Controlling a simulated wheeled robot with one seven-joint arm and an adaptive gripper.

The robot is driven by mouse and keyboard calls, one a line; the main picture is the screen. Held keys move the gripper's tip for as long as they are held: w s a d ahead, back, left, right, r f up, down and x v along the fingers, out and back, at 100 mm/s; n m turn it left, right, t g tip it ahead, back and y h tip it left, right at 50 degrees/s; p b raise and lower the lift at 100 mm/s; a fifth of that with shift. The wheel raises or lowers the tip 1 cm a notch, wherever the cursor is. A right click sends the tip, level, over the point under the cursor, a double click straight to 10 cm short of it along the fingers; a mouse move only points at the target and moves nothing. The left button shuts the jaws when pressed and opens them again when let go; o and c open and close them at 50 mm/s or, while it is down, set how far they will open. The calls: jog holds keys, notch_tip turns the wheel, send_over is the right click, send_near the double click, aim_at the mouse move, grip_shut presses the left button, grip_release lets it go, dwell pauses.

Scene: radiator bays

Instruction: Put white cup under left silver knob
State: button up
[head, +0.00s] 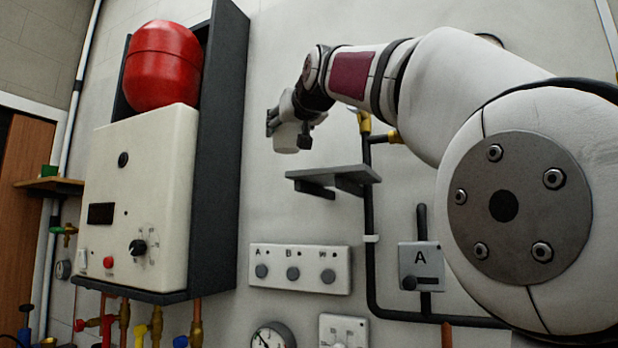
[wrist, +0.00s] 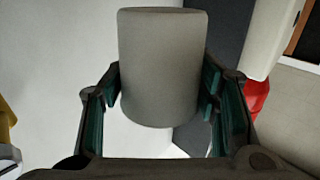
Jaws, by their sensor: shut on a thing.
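A white cup (head: 286,138) is held up by my gripper (head: 291,122) in front of the wall, in the upper middle of the head view. In the wrist view the cup (wrist: 162,65) fills the space between the two dark fingers with green pads, and my gripper (wrist: 161,82) is shut on its sides. I see no knob that is plainly silver. A white panel (head: 301,254) marked A, B and W bears three grey round knobs or buttons; the left one (head: 261,271) sits under the A, well below the cup.
A small grey wall shelf (head: 333,177) is below my gripper, with its top bare. A boiler (head: 143,200) with a red tank (head: 163,65) stands left. A black pipe (head: 370,230) with yellow valve fittings (head: 364,122) runs right of the shelf. A gauge (head: 272,336) is at the bottom.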

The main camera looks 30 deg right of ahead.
jog(key=s+d, duration=0.1)
jog(key=d, duration=0.3)
jog(key=s+d+f, duration=0.1)
jog(key=s+d, duration=0.1)
jog(key=d, duration=0.3)
jog(key=s+d, duration=0.1)
jog(key=d, duration=0.4)
jog(key=shift+s+f+p, duration=0.15)
jog(key=shift+s+p, duration=0.15)
jog(key=shift+s, duration=0.1)
jog(key=shift+s+d+f+b, duration=0.1)
jog(key=shift+f+b, duration=0.05)
jog(key=shift+f, duration=0.75)
jog(key=shift+d+f+b, duration=0.1)
jog(key=shift+f+b, duration=0.05)
jog(key=shift+f, duration=0.7)
jog(key=shift+f, duration=0.1)
jog(key=o, duration=1)
